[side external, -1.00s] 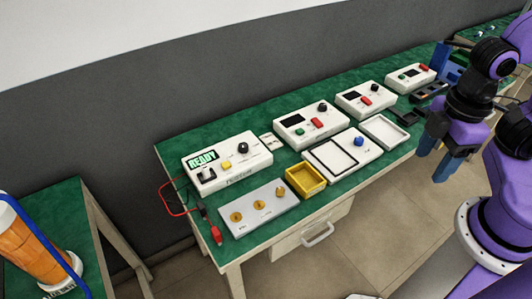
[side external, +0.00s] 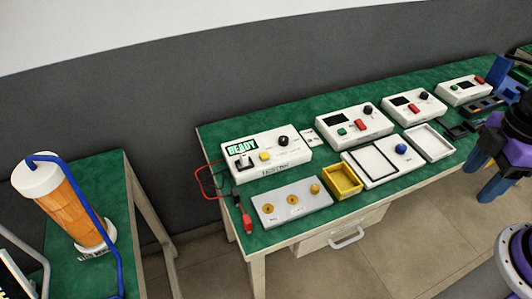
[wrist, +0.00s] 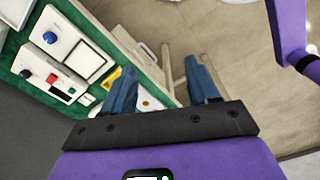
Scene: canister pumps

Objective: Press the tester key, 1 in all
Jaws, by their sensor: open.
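The tester (side external: 266,153) is a white box at the left end of the green bench, with a lit display reading READY (side external: 242,147). On its top are a yellow square key (side external: 265,156), a black knob (side external: 283,140) and a white-and-black switch (side external: 244,162). My gripper (side external: 492,180) is at the right edge of the side view, off the bench's front side and well away from the tester. In the wrist view its two blue fingers (wrist: 163,92) are spread apart with nothing between them. The tester is not clearly visible in the wrist view.
A grey plate with brass discs (side external: 292,200), a yellow bin (side external: 343,181) and a white tray (side external: 430,143) lie along the bench front. Other white boxes with red and green keys (side external: 355,125) stand behind. A red clip lead (side external: 247,222) hangs at the left. An orange canister (side external: 72,205) stands on another table.

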